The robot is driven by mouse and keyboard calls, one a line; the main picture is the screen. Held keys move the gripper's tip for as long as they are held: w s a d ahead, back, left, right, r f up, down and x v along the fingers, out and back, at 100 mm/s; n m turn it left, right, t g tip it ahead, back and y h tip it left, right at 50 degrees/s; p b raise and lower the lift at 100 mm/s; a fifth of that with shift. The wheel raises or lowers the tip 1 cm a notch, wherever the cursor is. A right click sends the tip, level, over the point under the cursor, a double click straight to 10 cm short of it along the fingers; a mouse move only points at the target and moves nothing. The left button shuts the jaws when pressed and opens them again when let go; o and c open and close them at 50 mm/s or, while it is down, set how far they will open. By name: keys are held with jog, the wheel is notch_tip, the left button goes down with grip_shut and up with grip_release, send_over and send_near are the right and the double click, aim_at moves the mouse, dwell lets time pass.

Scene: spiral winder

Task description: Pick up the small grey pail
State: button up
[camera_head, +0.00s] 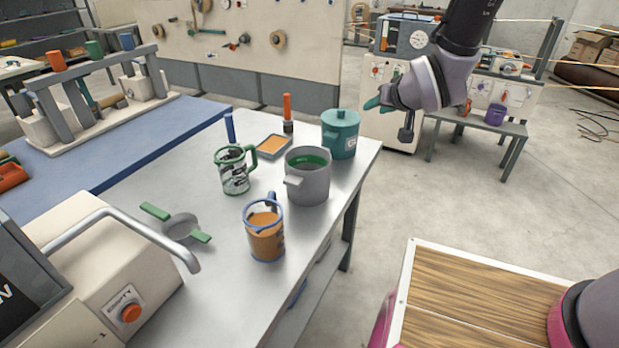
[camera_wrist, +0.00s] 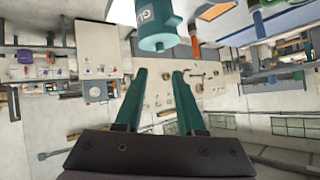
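The small grey pail (camera_head: 308,186) stands upright on the metal table and holds something green. A stubby grey handle or spout sticks out at its left side. My gripper (camera_head: 371,103) hangs in the air beyond the table's right edge, above and to the right of the pail, apart from it. In the wrist view my gripper (camera_wrist: 160,73) has its two teal fingers spread, with nothing between them. I cannot make out the pail in the wrist view.
A teal lidded canister (camera_head: 340,138) stands just behind the pail; it also shows in the wrist view (camera_wrist: 155,28). An orange-filled jug (camera_head: 265,238) and a patterned mug (camera_head: 234,176) stand close left. An orange tray (camera_head: 272,147) lies behind.

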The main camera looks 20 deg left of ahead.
jog(key=s+a+f+n+y, duration=0.2)
jog(key=s+a+f+n, duration=0.1)
jog(key=s+a+f, duration=0.4)
jog(key=n+g+y, duration=0.1)
jog(key=n+y, duration=0.1)
jog(key=n, duration=0.2)
send_near(289, 165)
jog(key=shift+y, duration=0.3)
jog(key=x, duration=0.4)
jog(key=shift+w+a+f, duration=0.1)
jog(key=shift+w+f, duration=0.05)
jog(key=shift+w, duration=0.05)
jog(key=shift+f+x, duration=0.15)
jog(key=shift+x, duration=1.35)
jog(key=shift+f+x, duration=0.1)
jog(key=shift+x, duration=1.35)
grip_shut()
